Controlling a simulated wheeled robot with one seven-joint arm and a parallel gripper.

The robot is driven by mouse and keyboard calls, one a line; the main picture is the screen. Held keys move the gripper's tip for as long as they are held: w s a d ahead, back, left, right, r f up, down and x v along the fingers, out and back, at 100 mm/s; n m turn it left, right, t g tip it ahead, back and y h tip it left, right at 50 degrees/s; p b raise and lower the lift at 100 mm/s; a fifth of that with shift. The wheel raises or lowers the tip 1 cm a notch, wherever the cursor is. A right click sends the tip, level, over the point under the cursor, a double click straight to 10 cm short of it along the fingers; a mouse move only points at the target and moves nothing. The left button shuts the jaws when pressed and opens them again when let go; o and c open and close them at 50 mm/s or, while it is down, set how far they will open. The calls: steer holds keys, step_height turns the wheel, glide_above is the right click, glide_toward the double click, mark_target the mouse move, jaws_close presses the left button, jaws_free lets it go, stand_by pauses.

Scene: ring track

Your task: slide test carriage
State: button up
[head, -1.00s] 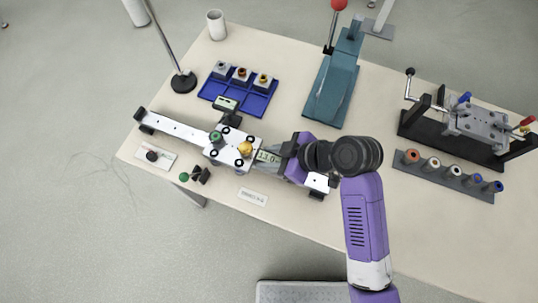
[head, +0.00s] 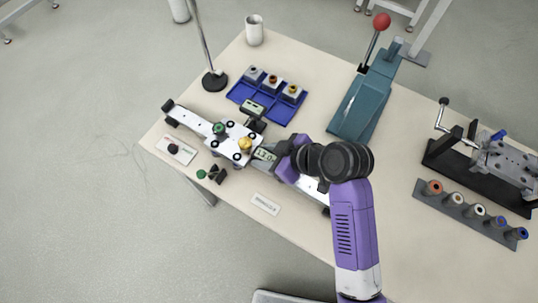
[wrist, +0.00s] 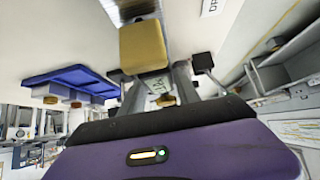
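The test carriage (head: 232,140) is a white plate with black-ringed bolts, a green knob (head: 219,128) and a gold knob (head: 245,144). It sits on a long pale rail (head: 190,119), nearer the rail's left end. A small digital readout (head: 264,154) is at its right side. My gripper (head: 279,154) is low at the readout, right of the gold knob. The head view hides its fingertips. The wrist view shows the two fingers (wrist: 158,80) apart, with the gold knob (wrist: 143,45) large ahead of them. I cannot tell whether they clamp anything.
A blue tray (head: 240,95) with small blocks and a stand base (head: 215,80) lie behind the rail. A white label plate (head: 265,203) lies in front. A teal lever press (head: 362,108), a clamp fixture (head: 490,160) and a dark rack (head: 465,212) stand to the right.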

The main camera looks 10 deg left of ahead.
steer(key=shift+o, duration=1.2)
steer(key=shift+d, duration=0.15)
steer(key=v, duration=0.7)
steer(key=shift+s+d+r+b, duration=0.1)
steer(key=shift+d+r+b, duration=0.1)
steer(key=shift+b, duration=0.2)
